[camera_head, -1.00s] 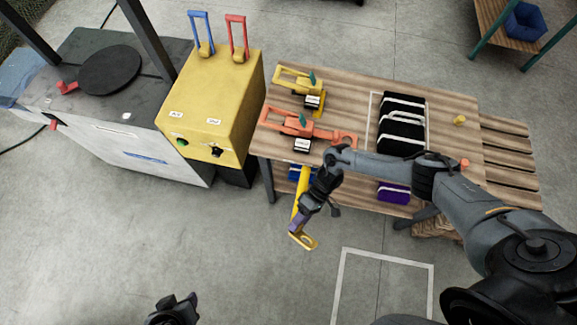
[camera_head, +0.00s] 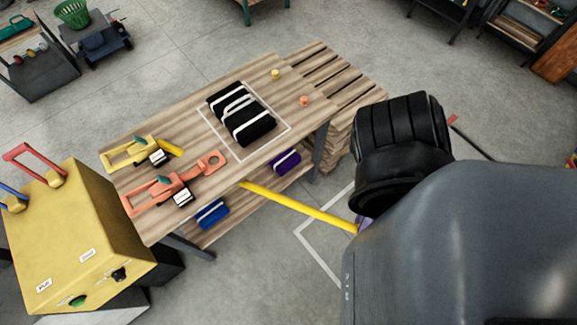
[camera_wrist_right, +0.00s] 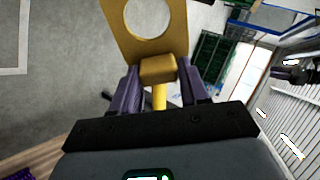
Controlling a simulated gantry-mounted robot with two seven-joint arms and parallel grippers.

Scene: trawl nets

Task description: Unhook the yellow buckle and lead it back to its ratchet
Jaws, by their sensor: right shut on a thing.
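The yellow buckle (camera_wrist_right: 175,68), a flat plate with a round hole, is between the purple fingers of my right gripper (camera_wrist_right: 158,85) in the right wrist view. The fingers are shut on its narrow neck. In the head view my right arm hides the buckle and nearly all of the gripper; only a bit of purple shows. The yellow strap (camera_head: 300,207) runs straight from the table's near edge to my right gripper, clear of the floor. The yellow ratchet (camera_head: 135,152) lies at the table's left end, beside an orange ratchet (camera_head: 165,190). My left gripper is out of view.
The wooden table (camera_head: 290,95) carries a black strapped bundle (camera_head: 241,113) and two small pegs. Blue (camera_head: 211,213) and purple (camera_head: 285,161) bundles lie on its lower shelf. A yellow box with levers (camera_head: 75,240) stands at the left. Open floor lies in front of the table.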

